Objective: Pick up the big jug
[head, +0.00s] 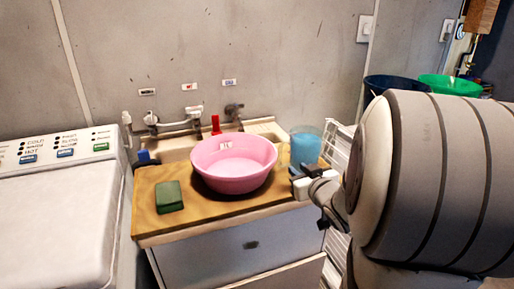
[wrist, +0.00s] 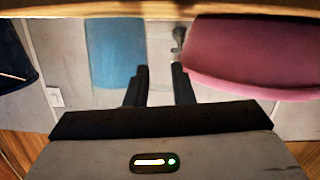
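The big jug (head: 305,146) is a blue, see-through vessel standing at the right end of the wooden counter, beside the pink basin (head: 233,165). In the wrist view, where the scene appears upside down, the jug (wrist: 115,48) is at upper left and the pink basin (wrist: 245,55) at upper right. My gripper (head: 298,178) is just in front of the jug in the head view. In the wrist view my gripper (wrist: 160,68) has its two dark fingers apart with nothing between them. The jug lies to the left of both fingers there, not between them.
A green block (head: 169,196) lies on the counter (head: 205,213) at left front. A sink with a red-topped item (head: 215,124) is behind the basin. A washing machine (head: 55,200) stands at left. Dark blue (head: 397,86) and green tubs (head: 450,84) are at right.

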